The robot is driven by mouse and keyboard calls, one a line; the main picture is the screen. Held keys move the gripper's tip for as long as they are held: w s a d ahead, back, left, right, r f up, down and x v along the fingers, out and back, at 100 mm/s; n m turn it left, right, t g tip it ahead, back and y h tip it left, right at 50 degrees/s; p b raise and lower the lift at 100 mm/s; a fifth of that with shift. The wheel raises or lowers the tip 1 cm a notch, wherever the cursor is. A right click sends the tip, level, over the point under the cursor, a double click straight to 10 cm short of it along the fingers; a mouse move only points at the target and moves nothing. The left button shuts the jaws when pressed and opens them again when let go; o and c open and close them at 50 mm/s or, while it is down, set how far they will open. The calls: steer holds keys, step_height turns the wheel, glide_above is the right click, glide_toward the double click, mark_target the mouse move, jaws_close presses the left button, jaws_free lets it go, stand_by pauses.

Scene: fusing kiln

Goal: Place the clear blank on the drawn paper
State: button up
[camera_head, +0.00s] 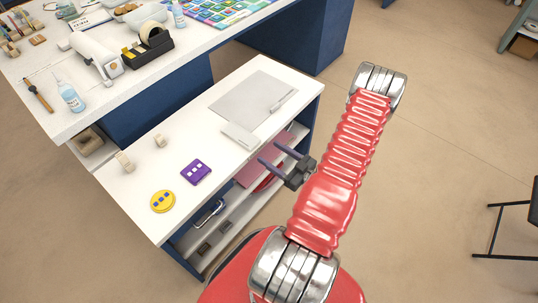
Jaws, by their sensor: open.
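A pale, flat rectangular piece (240,136), which looks like the clear blank, lies near the right front edge of the low white bench. A large light grey sheet (240,97) lies flat behind it on the same bench. I see no drawing on it at this size and cannot tell whether it is the drawn paper. My gripper (270,153) is open and empty. Its two dark fingers point toward the bench's front edge, just below the pale piece in the picture. I cannot tell their exact height or whether they touch the edge.
A slim marker-like item (285,99) lies on the grey sheet. A purple square (196,172), a yellow disc (162,202) and two small pale blocks (125,161) stand left. The higher table (90,103) behind holds tools, a tape dispenser (148,46) and bottles.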

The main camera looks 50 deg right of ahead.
steer(key=f+g, duration=0.1)
steer(key=f, duration=0.2)
steer(key=f+g, duration=0.1)
steer(key=f, duration=0.1)
steer(key=shift+s+d+f+m+g+h, duration=0.15)
steer(key=shift+s+d+m+g+h, duration=0.15)
steer(key=shift+m, duration=0.1)
steer(key=shift+c, duration=0.4)
steer(key=s+d+f+m+g+h, duration=0.2)
steer(key=s+d+f+g, duration=0.4)
steer(key=s+g, duration=0.3)
steer(key=w+a+r+m+g, duration=0.1)
steer(key=w+a+r+g, duration=0.3)
steer(key=r, duration=0.7)
steer(key=a+r+m+g, duration=0.2)
steer(key=a+r, duration=0.3)
steer(key=r, duration=0.7)
steer(key=a+r+n+t+y, duration=0.1)
steer(key=a+r+n+t, duration=0.1)
steer(key=a+r, duration=1)
steer(key=w+a+r+n+t+y, duration=0.1)
steer(key=a+r+n+t, duration=0.2)
steer(key=a+r, duration=0.9)
steer(key=a, duration=0.6)
steer(key=shift+w+a+r, duration=0.15)
steer(key=shift+a, duration=0.2)
